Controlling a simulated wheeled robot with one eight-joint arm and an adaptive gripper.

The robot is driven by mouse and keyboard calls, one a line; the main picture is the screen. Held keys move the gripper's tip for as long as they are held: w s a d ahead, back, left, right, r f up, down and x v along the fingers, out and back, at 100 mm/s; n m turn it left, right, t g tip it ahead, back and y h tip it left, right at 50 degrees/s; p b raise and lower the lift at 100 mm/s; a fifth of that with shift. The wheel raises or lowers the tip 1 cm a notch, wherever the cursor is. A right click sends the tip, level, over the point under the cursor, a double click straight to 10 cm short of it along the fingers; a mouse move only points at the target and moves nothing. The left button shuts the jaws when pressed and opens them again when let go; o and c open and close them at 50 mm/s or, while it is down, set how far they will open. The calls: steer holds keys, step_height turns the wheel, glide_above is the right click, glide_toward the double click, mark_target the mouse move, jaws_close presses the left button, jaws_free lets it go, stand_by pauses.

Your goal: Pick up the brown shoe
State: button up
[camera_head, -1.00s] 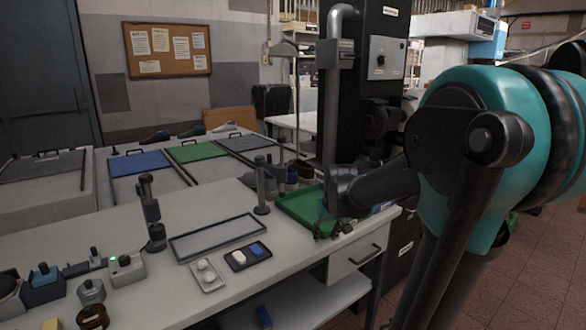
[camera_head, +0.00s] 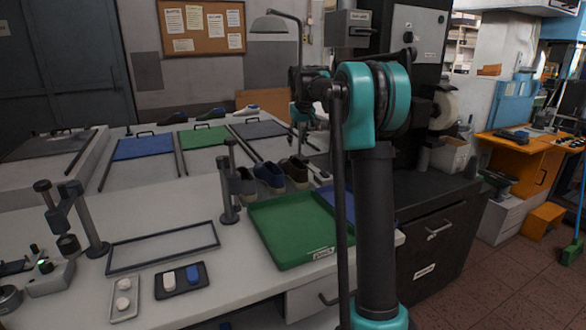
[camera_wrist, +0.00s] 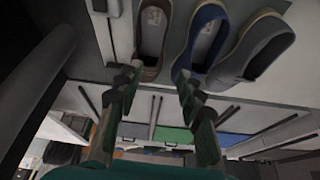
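The brown shoe (camera_head: 296,171) stands on the bench at the right end of a row of three shoes, behind the green tray. In the wrist view the brown shoe (camera_wrist: 152,42) is at the top centre, its opening visible. The blue shoe (camera_head: 269,177) stands beside it, and also shows in the wrist view (camera_wrist: 203,42). The grey shoe (camera_head: 243,184) is at the row's other end, also in the wrist view (camera_wrist: 254,50). My gripper (camera_wrist: 156,76) is open and empty, its fingers apart below the brown and blue shoes in the wrist picture. Contact is not visible.
A green tray (camera_head: 285,258) and a blue tray (camera_head: 333,200) lie in front of the shoes. A dark post (camera_head: 228,185) stands left of them. A lamp (camera_head: 275,24) and a dark machine (camera_head: 405,40) rise behind. An empty frame (camera_head: 160,245) lies on the bench.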

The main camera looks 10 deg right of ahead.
mark_target(291, 163)
steer(key=x, duration=1.2)
steer(key=shift+w, duration=0.25)
steer(key=w+f, duration=0.1)
steer(key=w+a+f, duration=0.1)
steer(key=f, duration=0.1)
steer(key=shift+w+f, duration=0.2)
steer(key=shift+f, duration=0.05)
steer(key=shift+w+a+f, duration=0.1)
steer(key=shift+w+f, duration=0.1)
steer(key=shift+f, duration=0.25)
steer(key=shift+c, duration=0.3)
jaws_close()
